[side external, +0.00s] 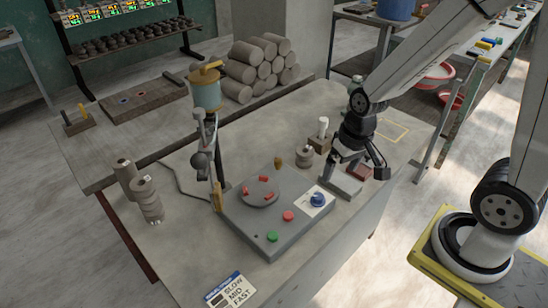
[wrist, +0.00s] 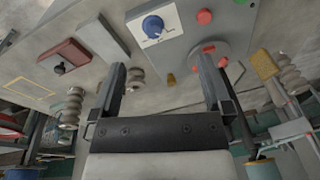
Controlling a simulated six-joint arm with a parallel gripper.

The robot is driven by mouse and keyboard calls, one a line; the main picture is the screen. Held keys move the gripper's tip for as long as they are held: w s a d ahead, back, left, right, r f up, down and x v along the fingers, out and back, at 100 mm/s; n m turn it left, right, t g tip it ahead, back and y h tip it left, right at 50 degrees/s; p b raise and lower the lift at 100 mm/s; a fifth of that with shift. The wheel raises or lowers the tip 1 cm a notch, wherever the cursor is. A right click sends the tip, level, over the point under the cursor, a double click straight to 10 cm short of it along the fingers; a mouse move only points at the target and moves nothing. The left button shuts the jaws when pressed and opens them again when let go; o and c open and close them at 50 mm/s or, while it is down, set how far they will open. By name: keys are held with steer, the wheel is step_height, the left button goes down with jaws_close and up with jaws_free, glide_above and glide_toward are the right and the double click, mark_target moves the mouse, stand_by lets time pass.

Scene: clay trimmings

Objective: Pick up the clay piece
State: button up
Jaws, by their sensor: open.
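Several small red clay pieces (side external: 263,179) lie on a round grey disc (side external: 259,200) on top of a grey control box (side external: 243,226). In the wrist view, red pieces (wrist: 208,49) show on the disc near the right finger, which partly covers it. My gripper (side external: 358,160) is open and empty. In the side external view it is above the table, to the right of the control box and apart from the disc. In the wrist view my gripper's (wrist: 162,64) two fingers stand wide apart with nothing held between them.
The box carries a blue dial (side external: 318,199), a red button (side external: 288,216) and a green button (side external: 272,237). A stand with a teal pot (side external: 206,95) rises behind it. Stacked grey cylinders (side external: 150,200) stand at left. A dark red box (wrist: 65,54) lies right of the control box.

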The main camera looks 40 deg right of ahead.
steer(key=w+d+f+m+g+y, duration=0.1)
steer(key=w+d+f+m+y, duration=0.2)
steer(key=m, duration=0.5)
steer(key=m+t+y, duration=0.3)
steer(key=m+t, duration=0.9)
steer(key=m, duration=0.8)
glide_toward(308, 151)
steer(key=x, duration=0.2)
steer(key=shift+w+f, duration=0.2)
steer(key=shift+f, duration=0.05)
steer(key=shift+f+x, duration=0.2)
steer(key=shift+x, duration=3.75)
steer(key=shift+s, duration=0.1)
steer(key=c, duration=1.2)
